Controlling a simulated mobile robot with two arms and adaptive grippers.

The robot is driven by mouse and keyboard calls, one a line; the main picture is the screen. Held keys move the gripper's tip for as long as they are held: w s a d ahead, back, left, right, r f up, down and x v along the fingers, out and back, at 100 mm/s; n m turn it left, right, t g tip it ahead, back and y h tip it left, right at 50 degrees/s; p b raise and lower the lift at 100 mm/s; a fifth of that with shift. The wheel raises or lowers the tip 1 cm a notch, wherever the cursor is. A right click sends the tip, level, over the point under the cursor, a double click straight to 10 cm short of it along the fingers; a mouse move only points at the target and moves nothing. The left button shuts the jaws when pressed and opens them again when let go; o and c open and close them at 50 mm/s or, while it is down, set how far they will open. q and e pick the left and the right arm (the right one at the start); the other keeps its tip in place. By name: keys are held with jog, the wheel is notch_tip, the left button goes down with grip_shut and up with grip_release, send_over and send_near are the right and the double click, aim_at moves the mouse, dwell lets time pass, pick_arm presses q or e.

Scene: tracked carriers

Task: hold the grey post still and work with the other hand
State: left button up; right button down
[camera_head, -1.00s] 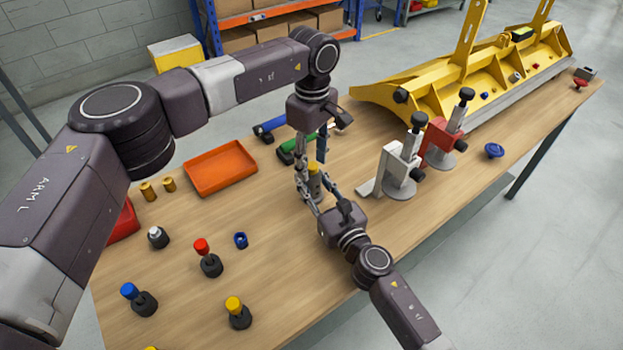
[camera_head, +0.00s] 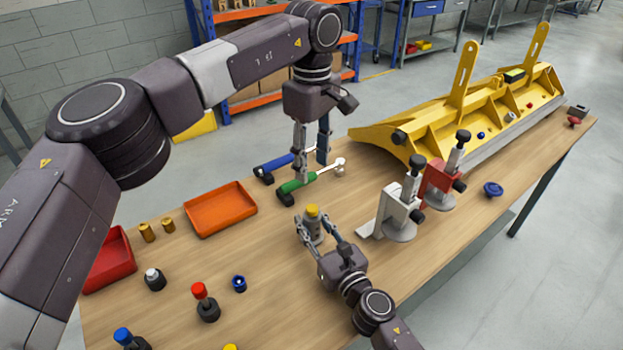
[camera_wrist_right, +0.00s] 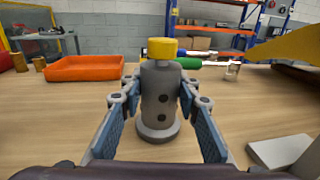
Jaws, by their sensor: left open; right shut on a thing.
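The grey post (camera_head: 313,227) stands upright on the wooden table with a yellow cap (camera_head: 312,210) on top. In the right wrist view the post (camera_wrist_right: 160,95) stands between the blue finger pads, with its round base on the table and dark holes in its side. My right gripper (camera_head: 317,229) is shut on the post from the front right. My left gripper (camera_head: 312,170) is open and empty, with its fingers pointing down. It appears above and behind the post, near the green-handled tool (camera_head: 297,185); its exact height above the table is hard to tell.
A blue-handled tool (camera_head: 277,163) lies behind. White (camera_head: 396,208) and red (camera_head: 437,185) clamps stand right of the post. An orange tray (camera_head: 220,208) and two brass pieces (camera_head: 148,232) lie left. Several capped dark posts stand front left. A yellow frame (camera_head: 480,110) fills the far right.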

jog(key=c, duration=1.4)
grip_release()
